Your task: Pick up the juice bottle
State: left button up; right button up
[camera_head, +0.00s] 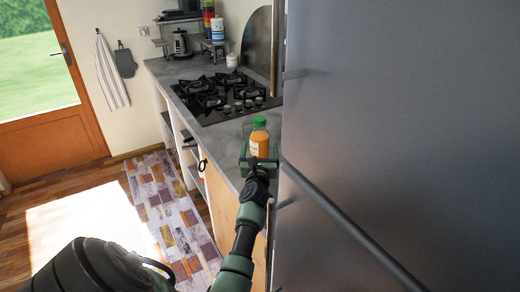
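The juice bottle (260,140), orange with a green cap, stands upright at the counter's near end, close to the fridge. My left gripper (260,152), dark green, is at the bottle's near side. Its fingers look spread, one to each side of the bottle, with a small gap at the left. The gripper body hides the bottle's base. Whether a finger touches the bottle is hard to tell. My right gripper is not in view.
A large metal fridge (410,130) with a long handle (345,222) closes off the right side. A black gas hob (225,97) lies behind the bottle on the grey counter (222,134). A patterned rug (170,210) covers the floor at left.

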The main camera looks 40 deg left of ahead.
pick_arm(q)
jog(key=x, duration=0.2)
jog(key=shift+w+a, duration=0.2)
jog(key=shift+a, duration=0.05)
jog(key=shift+w+a, duration=0.15)
jog(key=shift+w, duration=0.05)
jog(key=c, duration=1.8)
jog(key=shift+r, duration=0.1)
grip_shut()
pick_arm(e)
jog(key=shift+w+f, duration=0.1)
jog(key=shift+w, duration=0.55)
